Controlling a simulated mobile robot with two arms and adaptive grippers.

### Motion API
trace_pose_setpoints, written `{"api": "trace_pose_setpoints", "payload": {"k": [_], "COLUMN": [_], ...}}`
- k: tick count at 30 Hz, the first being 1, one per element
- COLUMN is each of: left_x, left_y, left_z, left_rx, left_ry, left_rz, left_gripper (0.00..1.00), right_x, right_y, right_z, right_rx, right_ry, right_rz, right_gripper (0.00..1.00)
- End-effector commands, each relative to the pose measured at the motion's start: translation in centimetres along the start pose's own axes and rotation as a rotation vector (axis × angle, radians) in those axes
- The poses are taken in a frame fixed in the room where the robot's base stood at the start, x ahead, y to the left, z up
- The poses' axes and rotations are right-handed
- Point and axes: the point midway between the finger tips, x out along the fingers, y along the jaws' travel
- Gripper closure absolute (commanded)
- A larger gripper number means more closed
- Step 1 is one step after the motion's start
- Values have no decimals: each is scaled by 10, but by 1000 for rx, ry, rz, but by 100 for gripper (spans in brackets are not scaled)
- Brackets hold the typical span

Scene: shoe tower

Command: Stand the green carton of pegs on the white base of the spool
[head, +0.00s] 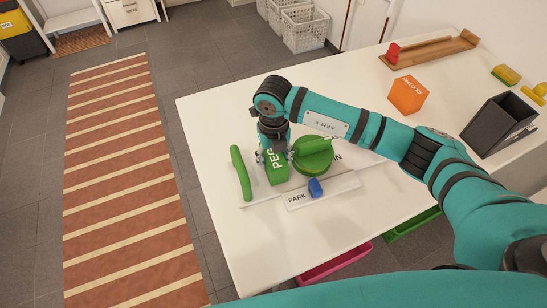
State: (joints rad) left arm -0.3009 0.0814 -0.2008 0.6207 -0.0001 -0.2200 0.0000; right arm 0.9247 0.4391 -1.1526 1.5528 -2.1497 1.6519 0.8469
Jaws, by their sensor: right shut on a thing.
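My right gripper (274,156) is shut on the green carton (277,174), whose white lettering starts "PEG". The gripper covers the carton's upper part. The carton is between a curved green bar (242,173) on the left and a round green spool part (313,158) on the right. The white base (262,201) shows below and beside them on the white table. I cannot tell whether the carton's bottom touches the base. My left gripper is not in view.
A white strip marked "PARK" (335,192) with a blue knob (315,187) lies in front. An orange box (407,94), a dark open bin (499,125) and a wooden tray (434,50) with a red block stand farther right. The table's front left is clear.

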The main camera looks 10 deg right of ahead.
Motion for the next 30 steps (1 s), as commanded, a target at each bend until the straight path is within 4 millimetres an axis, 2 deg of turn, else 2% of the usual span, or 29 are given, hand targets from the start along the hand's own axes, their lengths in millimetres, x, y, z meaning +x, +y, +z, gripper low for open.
{"api": "trace_pose_setpoints", "payload": {"k": [3, 13, 14, 18, 26, 29, 30], "left_x": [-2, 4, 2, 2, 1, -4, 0], "left_y": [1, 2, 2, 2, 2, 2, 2], "left_z": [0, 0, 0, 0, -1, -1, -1], "left_rx": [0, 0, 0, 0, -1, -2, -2], "left_ry": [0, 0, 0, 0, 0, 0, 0], "left_rz": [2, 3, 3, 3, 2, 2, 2], "left_gripper": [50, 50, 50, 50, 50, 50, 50], "right_x": [9, 14, 12, 12, 11, 6, 4], "right_y": [0, 0, 0, 0, 0, 0, 0], "right_z": [0, 0, 0, 0, 0, 0, 1], "right_rx": [-1, -2, -2, -1, -1, -1, -2], "right_ry": [-1, -2, -1, -1, -1, -1, -3], "right_rz": [0, 0, 0, 0, 0, 0, 0], "right_gripper": [87, 87, 49, 31, 30, 30, 30]}}
